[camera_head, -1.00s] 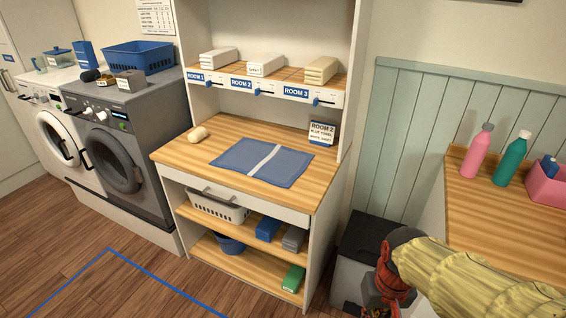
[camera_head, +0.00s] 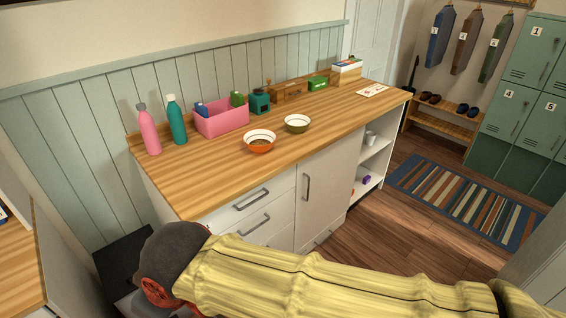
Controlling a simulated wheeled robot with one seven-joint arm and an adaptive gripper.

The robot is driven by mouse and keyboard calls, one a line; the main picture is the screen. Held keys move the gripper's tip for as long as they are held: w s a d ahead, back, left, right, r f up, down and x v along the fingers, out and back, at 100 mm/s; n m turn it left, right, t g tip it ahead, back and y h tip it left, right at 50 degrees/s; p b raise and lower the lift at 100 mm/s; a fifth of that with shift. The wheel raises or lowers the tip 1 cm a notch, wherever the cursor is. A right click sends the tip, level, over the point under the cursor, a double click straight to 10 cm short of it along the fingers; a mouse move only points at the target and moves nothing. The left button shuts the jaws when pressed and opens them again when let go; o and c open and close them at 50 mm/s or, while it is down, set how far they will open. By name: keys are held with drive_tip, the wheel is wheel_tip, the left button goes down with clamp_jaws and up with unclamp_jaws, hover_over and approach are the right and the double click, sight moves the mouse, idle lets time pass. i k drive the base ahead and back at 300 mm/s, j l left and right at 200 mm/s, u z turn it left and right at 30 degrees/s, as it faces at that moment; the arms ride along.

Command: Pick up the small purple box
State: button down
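A small purple item (camera_head: 366,179), which looks like the small purple box, sits on a low shelf in the open white shelf unit (camera_head: 383,137) at the right end of the counter. It is small in the picture, and its details cannot be made out. An orange item (camera_head: 353,193) lies near it, partly hidden by the cabinet's edge. My arm in its yellow cover crosses the bottom of the view. My gripper does not show.
The wooden counter (camera_head: 215,175) holds a pink bottle (camera_head: 149,132), a teal bottle (camera_head: 177,122), a pink bin (camera_head: 222,120) and two bowls. A striped rug (camera_head: 465,200) lies on open floor right of the shelves. Green lockers (camera_head: 520,110) stand far right.

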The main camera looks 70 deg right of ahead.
sight(366, 179)
drive_tip(key=z, duration=3)
drive_tip(key=i+l+u, duration=0.25)
drive_tip(key=i+l, duration=0.25)
drive_tip(key=i, duration=0.45)
drive_tip(key=i+l+u, duration=0.25)
drive_tip(key=i+l, duration=0.45)
drive_tip(key=i, duration=0.15)
drive_tip(key=i+l+u, duration=0.2)
drive_tip(key=i+l, duration=0.65)
drive_tip(key=i+l+u, duration=0.25)
drive_tip(key=i+l, duration=0.5)
drive_tip(key=l, duration=0.25)
